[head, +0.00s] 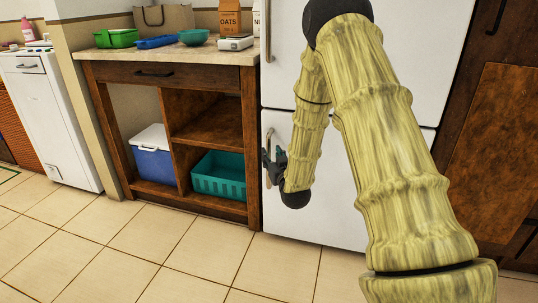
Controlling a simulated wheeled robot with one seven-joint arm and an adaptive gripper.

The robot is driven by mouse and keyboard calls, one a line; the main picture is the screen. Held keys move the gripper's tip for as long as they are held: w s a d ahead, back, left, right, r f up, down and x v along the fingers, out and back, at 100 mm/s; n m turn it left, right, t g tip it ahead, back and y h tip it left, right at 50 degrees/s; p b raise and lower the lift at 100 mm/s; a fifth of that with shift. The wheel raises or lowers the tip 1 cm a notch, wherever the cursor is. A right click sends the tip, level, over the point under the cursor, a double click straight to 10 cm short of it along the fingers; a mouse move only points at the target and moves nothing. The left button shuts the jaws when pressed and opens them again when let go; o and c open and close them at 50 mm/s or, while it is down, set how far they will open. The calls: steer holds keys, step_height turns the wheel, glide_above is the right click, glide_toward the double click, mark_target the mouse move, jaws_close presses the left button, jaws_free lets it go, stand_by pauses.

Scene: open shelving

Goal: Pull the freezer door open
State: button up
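The white fridge-freezer stands right of the wooden counter, with an upper door (287,55) and a lower door (325,215). The task's freezer door appears to be the lower one, and it looks closed. Its pale curved handle (269,137) is near its left edge. My gripper (270,160) is dark and is at this handle, its fingers overlapping the handle's lower part. I cannot tell whether the fingers are around the handle or touching it. My arm hides much of both doors.
The wooden counter (170,77) stands close on the left, holding a blue bin (153,165) and a teal basket (217,180) below. A brown cabinet (500,150) is at right. The tiled floor (200,255) in front is clear. A white appliance (50,120) stands far left.

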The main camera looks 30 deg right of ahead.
mark_target(269, 151)
steer(key=shift+b+x, duration=0.6)
steer(key=shift+x, duration=1.5)
jaws_close()
